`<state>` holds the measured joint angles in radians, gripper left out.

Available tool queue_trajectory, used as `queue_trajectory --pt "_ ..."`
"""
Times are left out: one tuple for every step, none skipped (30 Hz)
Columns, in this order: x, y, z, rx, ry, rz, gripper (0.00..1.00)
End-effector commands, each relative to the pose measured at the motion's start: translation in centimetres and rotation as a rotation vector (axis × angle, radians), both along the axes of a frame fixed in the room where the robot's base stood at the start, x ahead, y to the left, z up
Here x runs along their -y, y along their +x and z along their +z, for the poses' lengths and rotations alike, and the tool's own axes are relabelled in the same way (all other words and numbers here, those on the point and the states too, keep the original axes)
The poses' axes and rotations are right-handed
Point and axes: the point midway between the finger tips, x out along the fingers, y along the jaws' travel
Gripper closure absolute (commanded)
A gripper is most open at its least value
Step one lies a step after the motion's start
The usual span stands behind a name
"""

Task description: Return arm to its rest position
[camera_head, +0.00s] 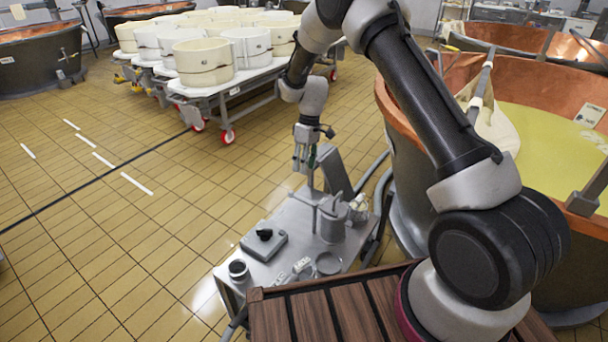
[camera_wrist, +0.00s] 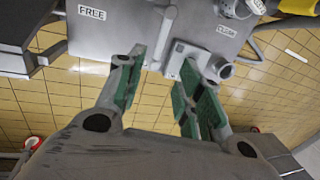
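My arm reaches from the lower right over a small metal table (camera_head: 262,268) in the head view. My gripper (camera_head: 304,165) hangs above the table's far part, pointing down. In the wrist view my gripper (camera_wrist: 165,82) has its two green-padded fingers spread apart, with nothing visibly held between them. A grey upright fitting (camera_wrist: 180,57) shows beyond the fingertips; I cannot tell how far off it is.
The table carries a grey box with a black knob (camera_head: 265,236), a small dark-topped cup (camera_head: 238,269) and a metal canister (camera_head: 332,219). A copper vat (camera_head: 397,150) stands close on the right. White moulds (camera_head: 203,62) fill carts behind. Tiled floor at left is clear.

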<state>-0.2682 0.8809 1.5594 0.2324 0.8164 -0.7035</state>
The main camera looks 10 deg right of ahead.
Motion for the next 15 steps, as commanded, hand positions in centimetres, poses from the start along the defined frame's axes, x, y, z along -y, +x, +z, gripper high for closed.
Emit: queue_trajectory --pt "0.0 0.0 0.0 0.0 0.0 0.0 0.64" --pt "0.0 0.0 0.0 0.0 0.0 0.0 0.64" --pt "0.0 0.0 0.0 0.0 0.0 0.0 0.64" --pt "0.0 0.0 0.0 0.0 0.0 0.0 0.64" --pt "0.0 0.0 0.0 0.0 0.0 -0.002 0.64" --pt "0.0 0.0 0.0 -0.001 -0.002 -0.011 0.64" --pt "0.0 0.0 0.0 -0.004 -0.004 -0.024 0.64" --pt "0.0 -0.1 0.0 -0.008 -0.006 -0.041 0.64" --pt "0.1 -0.2 0.0 -0.018 -0.013 -0.072 0.64" --pt "0.3 -0.6 -0.1 -0.034 -0.025 -0.099 0.64" --pt "0.7 -1.6 -0.5 -0.061 -0.041 -0.126 0.64" --pt "1.2 -3.0 -1.0 -0.095 -0.064 -0.157 0.64" --pt "1.6 -4.2 -1.3 -0.121 -0.081 -0.179 0.64" --pt "2.1 -5.4 -0.8 -0.143 -0.1 -0.204 0.64" --pt "2.8 -6.8 0.5 -0.159 -0.122 -0.238 0.64"
